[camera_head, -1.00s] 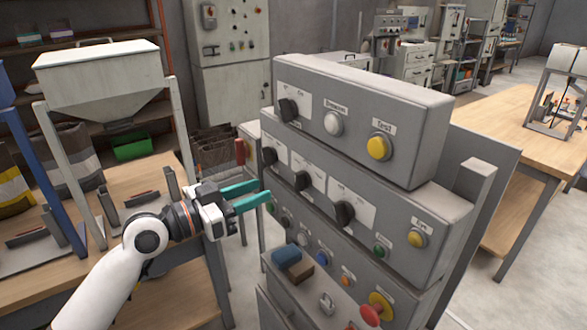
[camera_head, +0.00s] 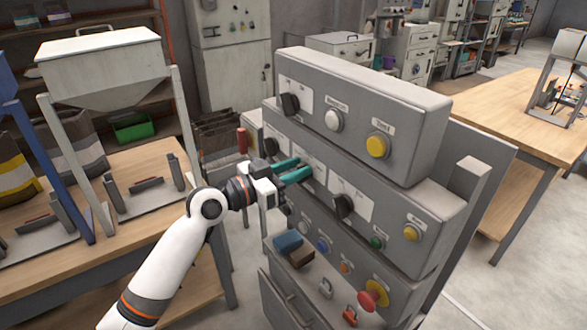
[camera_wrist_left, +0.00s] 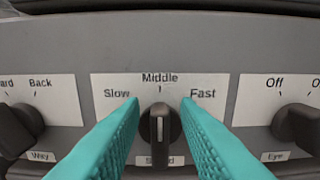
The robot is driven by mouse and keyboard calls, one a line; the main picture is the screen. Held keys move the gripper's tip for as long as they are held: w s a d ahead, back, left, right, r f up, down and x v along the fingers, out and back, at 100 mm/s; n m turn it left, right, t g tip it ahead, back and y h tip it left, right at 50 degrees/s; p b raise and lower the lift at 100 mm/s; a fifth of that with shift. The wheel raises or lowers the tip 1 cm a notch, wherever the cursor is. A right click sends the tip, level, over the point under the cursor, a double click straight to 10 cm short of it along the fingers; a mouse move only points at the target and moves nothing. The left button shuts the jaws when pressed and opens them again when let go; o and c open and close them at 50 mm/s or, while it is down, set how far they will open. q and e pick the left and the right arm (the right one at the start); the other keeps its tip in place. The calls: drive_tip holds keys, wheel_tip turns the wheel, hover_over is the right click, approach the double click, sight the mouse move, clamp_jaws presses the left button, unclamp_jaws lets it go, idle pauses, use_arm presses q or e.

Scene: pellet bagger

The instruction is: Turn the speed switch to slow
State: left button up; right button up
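The speed switch (camera_wrist_left: 160,126) is a black rotary knob on a white plate (camera_wrist_left: 110,88) marked Slow, Middle and Fast. Its pointer line stands upright at Middle. My left gripper (camera_head: 304,169) is at the middle row of the grey control panel, its teal fingers hiding this knob in the head view. In the left wrist view the two fingers (camera_wrist_left: 160,103) are spread, one on each side of the knob. A gap shows between the knob and each finger, though lower down contact cannot be told. My right gripper is not in view.
Black knobs flank the switch: Way (camera_wrist_left: 14,132) to the left and Eye (camera_wrist_left: 298,126) to the right. A yellow button (camera_head: 378,145) and a grey button (camera_head: 333,121) sit above.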

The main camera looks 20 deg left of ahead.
use_arm(q)
drive_tip(key=shift+c, duration=1.2)
drive_tip(key=shift+n, duration=0.3)
drive_tip(key=shift+w+a+n, duration=0.15)
drive_tip(key=shift+n, duration=0.65)
drive_tip(key=n, duration=0.2)
drive_tip(key=n+p, duration=0.1)
drive_tip(key=n, duration=0.2)
drive_tip(key=f+n+p, duration=0.1)
drive_tip(key=n, duration=0.1)
drive_tip(key=shift+w+a+n, duration=0.3)
drive_tip(key=shift+a+n, duration=0.1)
